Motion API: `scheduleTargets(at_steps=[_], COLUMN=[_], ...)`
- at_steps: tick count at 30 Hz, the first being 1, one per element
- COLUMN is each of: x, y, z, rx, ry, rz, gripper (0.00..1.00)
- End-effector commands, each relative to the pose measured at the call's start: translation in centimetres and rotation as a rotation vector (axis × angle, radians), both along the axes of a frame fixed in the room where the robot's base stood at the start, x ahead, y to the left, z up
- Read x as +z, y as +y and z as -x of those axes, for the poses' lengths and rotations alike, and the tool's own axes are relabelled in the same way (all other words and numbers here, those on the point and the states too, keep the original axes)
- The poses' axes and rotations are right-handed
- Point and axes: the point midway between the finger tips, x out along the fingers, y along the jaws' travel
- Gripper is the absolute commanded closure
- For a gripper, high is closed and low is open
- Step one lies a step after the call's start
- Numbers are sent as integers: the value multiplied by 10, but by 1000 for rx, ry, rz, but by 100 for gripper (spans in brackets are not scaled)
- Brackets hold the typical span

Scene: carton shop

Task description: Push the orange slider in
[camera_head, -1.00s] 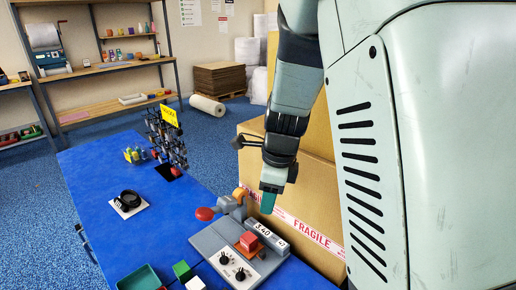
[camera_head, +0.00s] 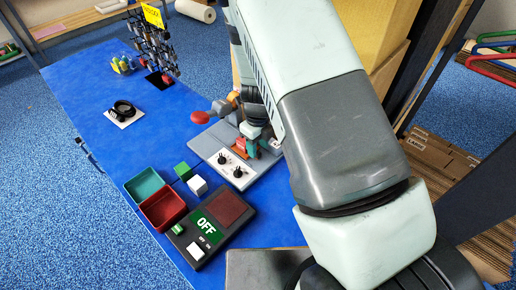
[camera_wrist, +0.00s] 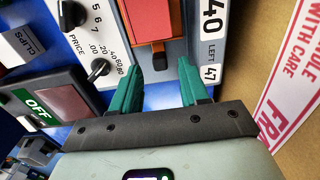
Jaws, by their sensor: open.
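The orange slider (camera_wrist: 150,22) is a blocky orange-red piece on a grey device with a price panel, at the top middle of the wrist view. In the head view the slider (camera_head: 241,144) is small and partly hidden by my arm. My gripper (camera_wrist: 160,70) is open, its two teal fingers spread apart and empty. The fingertips are just short of the slider's near end, one toward each side of it; I cannot tell whether they touch. In the head view my gripper (camera_head: 263,141) is low over the device.
The panel (camera_head: 233,166) has two black knobs. A display box (camera_head: 221,217) reading OFF, green (camera_head: 144,184) and red (camera_head: 163,208) trays, and green and white cubes are nearby. A red knob (camera_head: 200,117) sticks out left. A large carton (camera_wrist: 280,75) stands close on the right.

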Motion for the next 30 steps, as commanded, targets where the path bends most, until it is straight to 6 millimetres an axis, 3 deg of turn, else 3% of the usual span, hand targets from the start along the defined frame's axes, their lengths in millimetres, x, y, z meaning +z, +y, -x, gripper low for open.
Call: scheduleTargets(at_steps=[6, 15, 24, 30], x=[-19, -21, -21, -21], y=[0, 0, 0, 0], z=[0, 0, 0, 0], rx=[0, 1, 1, 1], ry=[0, -1, -1, 0], rz=[0, 0, 0, 0], gripper=[55, 55, 100, 100])
